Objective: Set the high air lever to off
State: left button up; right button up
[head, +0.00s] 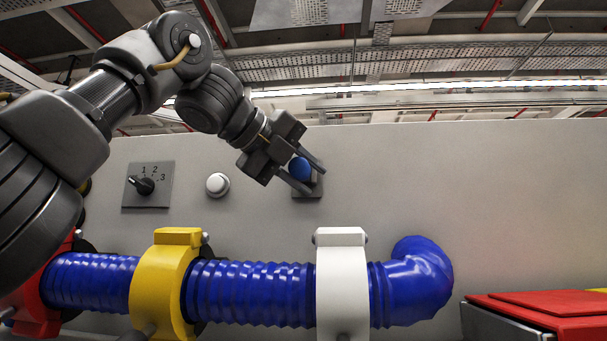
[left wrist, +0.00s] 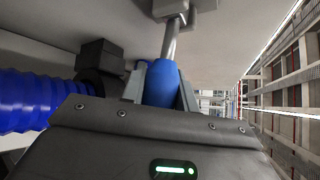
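The high air lever has a blue handle (head: 300,168) on a dark square mount (head: 308,191) on the grey panel. My left gripper (head: 313,180) is at this lever, with one finger on each side of the blue handle. In the left wrist view the blue handle (left wrist: 161,84) fills the space between the fingers, and its metal rod (left wrist: 170,40) runs up to a pale mount (left wrist: 183,8). The fingers appear closed against the handle. Any position marking by the lever is not visible. My right gripper is in neither view.
A blue hose (head: 255,292) with yellow (head: 160,285) and white (head: 342,285) clamps runs below. A red case (head: 545,308) is lower right. The panel right of the lever is clear.

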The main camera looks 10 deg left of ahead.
pick_arm(q)
jog(key=o, duration=0.4)
jog(key=shift+w, duration=0.1)
jog(key=shift+o, duration=0.2)
jog(key=v, duration=1)
jog(key=shift+s+r, duration=0.25)
jog(key=shift+s, duration=0.05)
jog(key=shift+a, duration=0.15)
jog(key=shift+c, duration=0.4)
